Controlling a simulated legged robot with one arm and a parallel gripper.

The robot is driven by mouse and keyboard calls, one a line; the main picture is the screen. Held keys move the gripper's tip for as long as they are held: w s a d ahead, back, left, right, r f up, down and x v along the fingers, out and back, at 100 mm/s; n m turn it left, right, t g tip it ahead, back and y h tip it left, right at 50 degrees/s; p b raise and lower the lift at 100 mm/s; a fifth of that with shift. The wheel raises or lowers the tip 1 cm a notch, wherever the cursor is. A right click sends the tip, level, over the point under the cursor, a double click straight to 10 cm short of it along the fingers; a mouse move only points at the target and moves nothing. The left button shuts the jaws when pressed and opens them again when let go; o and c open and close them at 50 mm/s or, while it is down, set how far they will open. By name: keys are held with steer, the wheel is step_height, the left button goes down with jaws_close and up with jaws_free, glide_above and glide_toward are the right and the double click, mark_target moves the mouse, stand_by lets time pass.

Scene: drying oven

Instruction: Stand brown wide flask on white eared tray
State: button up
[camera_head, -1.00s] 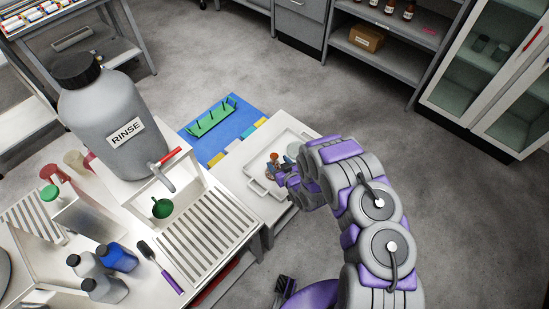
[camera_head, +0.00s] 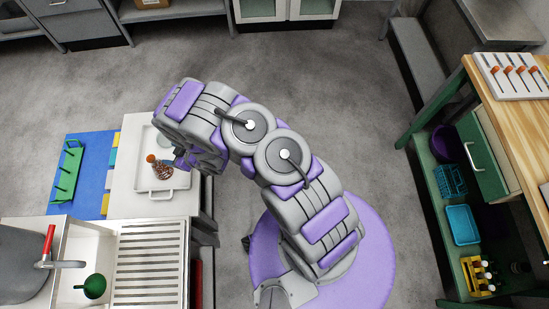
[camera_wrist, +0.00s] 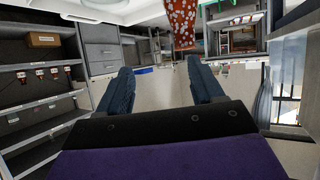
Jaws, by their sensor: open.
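The brown wide flask (camera_head: 162,171), speckled white with an orange top, appears to stand upright on the white eared tray (camera_head: 178,184). My gripper (camera_head: 181,157) is just right of the flask in the head view, and I cannot tell the exact gap there. In the wrist view, which shows the room upside down, my gripper (camera_wrist: 162,82) has its fingers spread with nothing between them. The flask (camera_wrist: 184,18) shows beyond the right finger at the top edge, cut off by the frame. My arm hides part of the tray.
A pale glassy item (camera_head: 164,140) sits at the tray's far side. A blue mat (camera_head: 92,150) with a green rack (camera_head: 66,172) lies left. The sink with a slatted drainboard (camera_head: 150,265) is in front. A wooden bench (camera_head: 510,120) stands right; the floor between is clear.

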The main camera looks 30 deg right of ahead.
steer(key=w+d+r+m+g+h, duration=0.15)
steer(key=d+r+h, duration=0.25)
steer(key=d+r, duration=0.45)
steer(key=w+d+r+m+h, duration=0.2)
steer(key=w+d+r+h, duration=0.1)
steer(key=d+r, duration=0.55)
steer(key=s+d+r+m+g+h, duration=0.2)
steer(key=s+d+r, duration=0.3)
steer(key=d+r, duration=0.15)
steer(key=s+d+r+m+g, duration=0.1)
steer(key=s+d+r+g, duration=0.1)
steer(key=s+r, duration=0.35)
steer(key=s+d+r+m+g, duration=0.1)
steer(key=s+d+r, duration=0.2)
steer(key=s, duration=0.6)
steer(key=s+a+r+g, duration=0.1)
steer(key=s+r, duration=0.3)
steer(key=s, duration=0.7)
steer(key=s+a+r+m+g, duration=0.1)
steer(key=s+r+g, duration=0.2)
steer(key=s, duration=0.8)
steer(key=shift+s+r+g+y, duration=0.25)
steer(key=shift+r+g+y, duration=0.1)
steer(key=shift+r, duration=0.15)
steer(key=shift+d, duration=0.1)
